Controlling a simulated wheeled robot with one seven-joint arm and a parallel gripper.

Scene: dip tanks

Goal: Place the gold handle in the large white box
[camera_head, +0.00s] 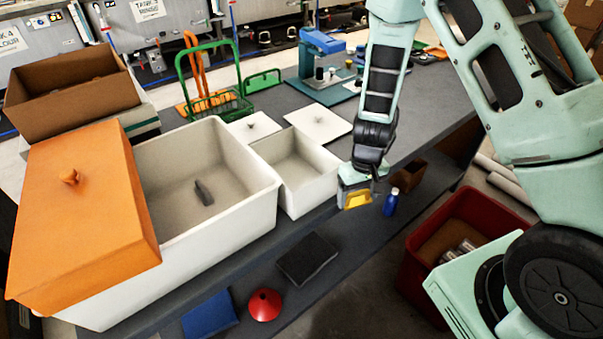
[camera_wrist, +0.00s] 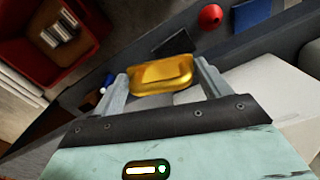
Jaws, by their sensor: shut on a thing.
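The gold handle (camera_head: 357,200) is held between the fingers of my gripper (camera_head: 355,196), just right of the small white box and above the dark bench. In the wrist view the gold handle (camera_wrist: 162,75) spans between the two fingers of my gripper (camera_wrist: 160,84), which are shut on it. The large white box (camera_head: 265,205) stands at the left and is open on its right part. A small dark grey object (camera_head: 204,193) lies on its floor. An orange lid (camera_head: 80,200) with a knob covers or rests over its left part.
A smaller open white box (camera_head: 312,195) stands between the large box and my gripper. A blue bottle (camera_head: 391,203) is close right of my gripper. A dark pad (camera_head: 308,258), a red cone (camera_head: 264,304) and a blue pad (camera_head: 210,315) lie in front. A red bin (camera_head: 420,270) is at right.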

